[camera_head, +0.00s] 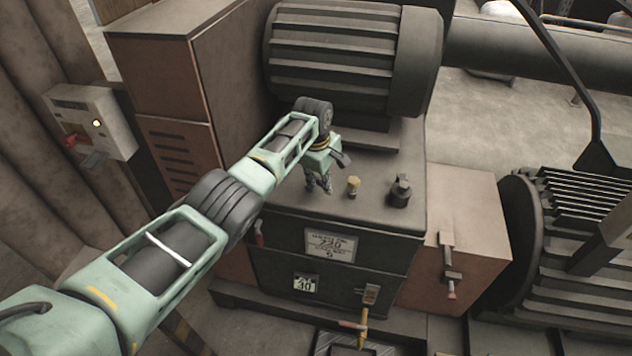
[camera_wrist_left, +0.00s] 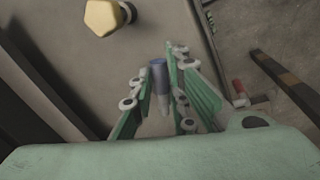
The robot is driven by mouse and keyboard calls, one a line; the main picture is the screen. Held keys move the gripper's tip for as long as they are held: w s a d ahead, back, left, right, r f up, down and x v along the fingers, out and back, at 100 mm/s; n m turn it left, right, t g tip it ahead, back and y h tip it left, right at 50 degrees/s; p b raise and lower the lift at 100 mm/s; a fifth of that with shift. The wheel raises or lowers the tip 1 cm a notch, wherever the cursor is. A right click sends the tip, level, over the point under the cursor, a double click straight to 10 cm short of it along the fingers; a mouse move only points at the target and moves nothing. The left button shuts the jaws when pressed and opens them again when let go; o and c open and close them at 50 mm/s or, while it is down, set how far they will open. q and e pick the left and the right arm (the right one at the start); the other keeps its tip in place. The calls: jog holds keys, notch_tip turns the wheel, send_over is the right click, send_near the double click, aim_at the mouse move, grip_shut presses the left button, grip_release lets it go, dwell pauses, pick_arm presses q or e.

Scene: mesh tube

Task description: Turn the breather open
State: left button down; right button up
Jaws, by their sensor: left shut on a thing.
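My left gripper (camera_head: 320,184) reaches down to the top of the dark machine housing (camera_head: 290,215). In the left wrist view its fingers are shut around a small blue-grey cylinder with a paler lower part (camera_wrist_left: 158,78). This cylinder may be the breather; no label shows on it. In the head view the fingers hide it. My right gripper is not in view.
A dark stubby fitting (camera_head: 400,191) stands right of the yellow cap. A large ribbed motor (camera_head: 345,55) sits behind, close to my left wrist. A brown cabinet (camera_head: 160,75) stands at the left. A yellow-handled lever (camera_head: 364,325) hangs on the housing's front.

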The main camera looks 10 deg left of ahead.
pick_arm(q)
jog(key=shift+w+d+n+b, duration=0.2)
jog(key=shift+w+n+b, duration=0.15)
jog(key=shift+n, duration=0.35)
jog(key=shift+w+n, duration=0.1)
jog(key=shift+n, duration=0.2)
jog(key=shift+w+n+b, duration=0.15)
jog(key=shift+n+b, duration=0.25)
jog(key=shift+w+r+y, duration=0.1)
jog(key=shift+y, duration=0.2)
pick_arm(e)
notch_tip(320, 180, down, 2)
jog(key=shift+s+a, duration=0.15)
pick_arm(q)
jog(key=c, duration=1.7)
grip_release()
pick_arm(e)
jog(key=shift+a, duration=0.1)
